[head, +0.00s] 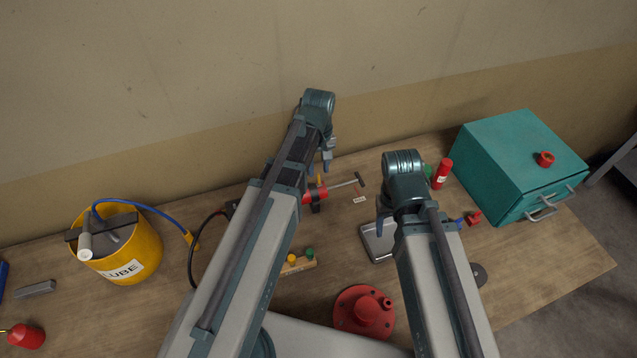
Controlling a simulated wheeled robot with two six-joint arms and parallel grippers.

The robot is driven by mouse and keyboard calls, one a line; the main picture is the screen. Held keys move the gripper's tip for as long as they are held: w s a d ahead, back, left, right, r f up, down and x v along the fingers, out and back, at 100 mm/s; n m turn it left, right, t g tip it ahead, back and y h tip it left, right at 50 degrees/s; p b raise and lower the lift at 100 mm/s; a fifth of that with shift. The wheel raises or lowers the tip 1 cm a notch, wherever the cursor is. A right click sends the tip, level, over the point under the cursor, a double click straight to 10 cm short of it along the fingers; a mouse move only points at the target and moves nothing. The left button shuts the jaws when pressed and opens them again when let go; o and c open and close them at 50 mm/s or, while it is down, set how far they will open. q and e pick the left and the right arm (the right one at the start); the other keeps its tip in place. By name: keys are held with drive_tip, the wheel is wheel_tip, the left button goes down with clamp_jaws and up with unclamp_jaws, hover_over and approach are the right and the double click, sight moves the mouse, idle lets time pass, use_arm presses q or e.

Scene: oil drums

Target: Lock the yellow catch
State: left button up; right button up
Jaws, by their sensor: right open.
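A red cylindrical tool (315,195) with a rod ending in a dark T-shaped handle (361,183) lies near the middle of the table. A small yellow part (319,179), which looks like the yellow catch, sticks up at its far side; its exact position is too small to tell. My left gripper (327,160) is just beyond and above this yellow part, mostly hidden by its own wrist. I cannot tell its opening or whether it touches. My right gripper (420,222) is open, its blue fingertips spread either side of my wrist, above the table beside a metal tray (373,246).
A yellow lube bucket (135,262) with a blue hose stands left. A teal cabinet (515,160) stands right, near a red bottle (442,173). A red flanged part (362,312) and a block with yellow and green knobs (298,266) lie in front. The wall closes the back.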

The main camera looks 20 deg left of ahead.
sight(318, 175)
use_arm(q)
drive_tip(key=shift+f+b, duration=1.4)
drive_tip(key=shift+f, duration=0.6)
clamp_jaws()
